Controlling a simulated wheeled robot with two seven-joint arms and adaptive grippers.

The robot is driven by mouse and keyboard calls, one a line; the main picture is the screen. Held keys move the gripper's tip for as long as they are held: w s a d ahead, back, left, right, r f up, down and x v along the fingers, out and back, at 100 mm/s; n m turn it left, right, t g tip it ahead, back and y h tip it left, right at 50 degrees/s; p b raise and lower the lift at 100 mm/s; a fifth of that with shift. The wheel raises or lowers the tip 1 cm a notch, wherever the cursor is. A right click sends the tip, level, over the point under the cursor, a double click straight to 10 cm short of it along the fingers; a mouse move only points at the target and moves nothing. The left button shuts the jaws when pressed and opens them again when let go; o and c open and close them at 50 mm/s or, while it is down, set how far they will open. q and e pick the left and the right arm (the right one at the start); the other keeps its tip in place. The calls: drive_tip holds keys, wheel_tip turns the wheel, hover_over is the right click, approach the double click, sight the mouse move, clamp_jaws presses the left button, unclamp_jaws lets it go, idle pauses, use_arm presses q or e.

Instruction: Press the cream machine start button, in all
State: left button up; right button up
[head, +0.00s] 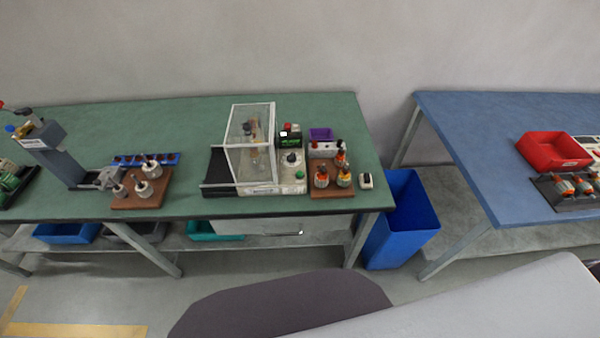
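The cream machine (272,189) stands on the green table, with a clear guard box (250,145) over its left part. A small green button (299,175) shows at the right end of its cream base, and a dark round knob (291,158) sits behind it. The picture is too small to read any label. Neither of my grippers is in view, and nothing touches the machine or the button.
A wooden tray (330,190) with orange-wound armatures stands right of the machine. A small white switch box (366,181) lies near the table's right edge. A blue bin (405,220) stands between the green table and a blue table (470,150). A grey press (55,150) stands left.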

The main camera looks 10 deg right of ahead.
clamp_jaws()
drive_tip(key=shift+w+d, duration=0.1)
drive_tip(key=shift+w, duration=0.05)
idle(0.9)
